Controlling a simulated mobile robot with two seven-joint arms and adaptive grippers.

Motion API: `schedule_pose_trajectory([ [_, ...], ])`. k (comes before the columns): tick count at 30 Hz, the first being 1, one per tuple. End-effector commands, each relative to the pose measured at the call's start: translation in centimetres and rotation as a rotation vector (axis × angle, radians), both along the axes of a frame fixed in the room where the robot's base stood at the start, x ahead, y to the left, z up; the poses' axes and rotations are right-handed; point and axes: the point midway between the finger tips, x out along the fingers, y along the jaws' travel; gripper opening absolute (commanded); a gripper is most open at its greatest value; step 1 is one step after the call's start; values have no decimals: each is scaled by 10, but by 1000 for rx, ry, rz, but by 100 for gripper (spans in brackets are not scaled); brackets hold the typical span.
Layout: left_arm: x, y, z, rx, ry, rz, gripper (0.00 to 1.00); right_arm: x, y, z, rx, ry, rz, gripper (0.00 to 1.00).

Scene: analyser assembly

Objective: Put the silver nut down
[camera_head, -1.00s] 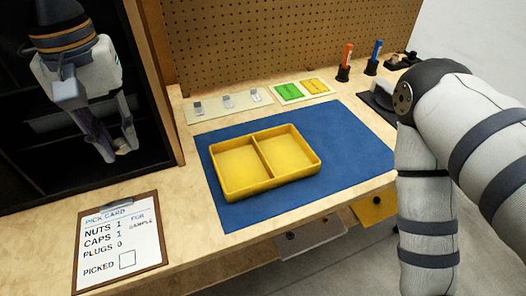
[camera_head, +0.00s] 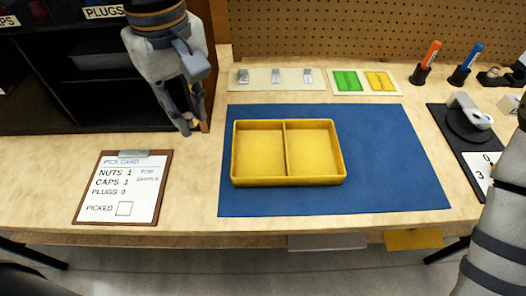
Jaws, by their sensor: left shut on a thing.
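My left gripper (camera_head: 187,127) is at the upper left, pointing down in front of the dark shelf's right edge, above the wooden table. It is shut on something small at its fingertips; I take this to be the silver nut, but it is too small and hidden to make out. The yellow tray (camera_head: 285,182) lies on the blue mat (camera_head: 395,165), to the right of the gripper and apart from it. Both of its compartments look empty. My right arm shows at the right edge; its gripper is out of view.
A clipboard pick card (camera_head: 125,190) lies at the front left. Behind the mat are a pale strip (camera_head: 260,85) with silver pieces, and green (camera_head: 347,81) and yellow (camera_head: 379,81) cards. Red (camera_head: 430,55) and blue (camera_head: 470,57) markers and a black-based device (camera_head: 468,125) stand right.

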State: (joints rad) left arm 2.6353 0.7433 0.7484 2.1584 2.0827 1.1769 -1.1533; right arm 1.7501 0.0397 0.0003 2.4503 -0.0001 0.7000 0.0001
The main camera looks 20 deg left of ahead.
Motion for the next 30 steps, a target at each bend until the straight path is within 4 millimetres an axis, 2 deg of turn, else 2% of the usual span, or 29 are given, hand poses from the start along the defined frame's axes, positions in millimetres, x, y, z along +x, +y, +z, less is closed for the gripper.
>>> schedule_pose_trajectory([
  [3, -9, 1, -6, -7, 4, 94, 0, 0, 0, 0, 0, -2, 0, 40],
  [5, -3, -5, -11, -6, 7, 113, 0, 0, 0, 0, 0, -1, 0, 40],
  [12, 56, -52, -55, -6, 23, 113, 0, -24, 0, -23, 0, 91, 0, 40],
  [18, 84, -75, -92, -6, 17, 114, 0, -36, 0, -34, 0, 132, 0, 40],
  [22, 93, -82, -103, -9, 12, 114, 0, -38, 0, -37, 0, 141, 0, 40],
  [24, 98, -86, -115, -7, 13, 113, 0, -41, 0, -40, 0, 150, 0, 40],
  [27, 97, -85, -132, -7, 10, 113, 0, -42, 0, -41, -1, 154, 0, 40],
  [30, 98, -85, -136, -9, 4, 112, 0, -42, 0, -41, -1, 154, 0, 40],
])
